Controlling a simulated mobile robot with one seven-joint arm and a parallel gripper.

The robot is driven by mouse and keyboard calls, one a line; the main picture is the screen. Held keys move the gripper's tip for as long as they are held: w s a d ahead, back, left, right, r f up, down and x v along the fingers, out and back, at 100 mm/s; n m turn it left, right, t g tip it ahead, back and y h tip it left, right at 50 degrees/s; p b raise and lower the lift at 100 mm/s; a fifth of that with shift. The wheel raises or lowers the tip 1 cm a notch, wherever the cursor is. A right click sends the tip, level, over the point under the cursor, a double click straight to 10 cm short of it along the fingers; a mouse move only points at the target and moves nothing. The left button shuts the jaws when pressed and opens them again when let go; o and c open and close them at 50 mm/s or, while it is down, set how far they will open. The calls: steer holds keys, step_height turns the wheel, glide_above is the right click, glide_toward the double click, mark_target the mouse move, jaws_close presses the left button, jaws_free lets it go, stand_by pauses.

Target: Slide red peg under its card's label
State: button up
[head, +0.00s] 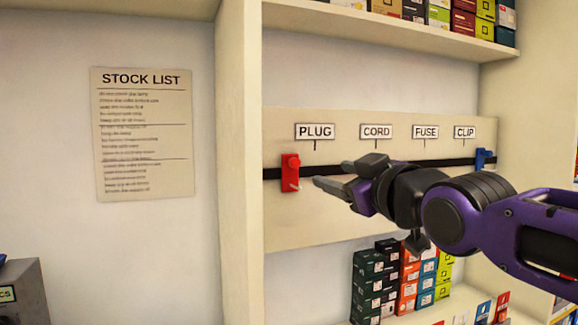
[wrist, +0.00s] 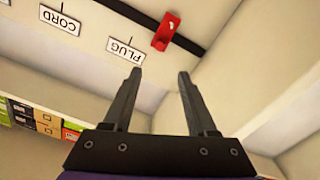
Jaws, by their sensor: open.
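The red peg (head: 290,172) sits on the black rail (head: 272,174), left of the tick below the PLUG label (head: 315,131). Further right are the CORD (head: 377,132), FUSE (head: 425,132) and CLIP (head: 465,132) labels. My gripper (head: 330,175) is open and empty, just right of the red peg and apart from it. In the wrist view the red peg (wrist: 165,32) shows beyond the open fingertips (wrist: 160,74), with the PLUG label (wrist: 125,50) beside it. I cannot make out a card for the red peg.
A blue peg (head: 485,158) sits at the rail's right end. A STOCK LIST sheet (head: 145,135) with lines too small to read hangs left of the upright shelf side (head: 240,160). Boxes stand on the shelf above (head: 400,30) and below the rail board (head: 375,280).

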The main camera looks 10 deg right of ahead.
mark_target(296, 164)
steer(key=w+a, duration=0.1)
steer(key=w, duration=0.4)
steer(key=w+a, duration=0.1)
steer(key=w, duration=0.4)
steer(key=w+a, duration=0.1)
steer(key=w, duration=0.5)
steer(key=shift+w+a+p, duration=0.1)
steer(key=shift+a+p, duration=0.05)
steer(key=shift+p, duration=0.15)
steer(key=shift+c, duration=0.3)
jaws_close()
stand_by(0.6)
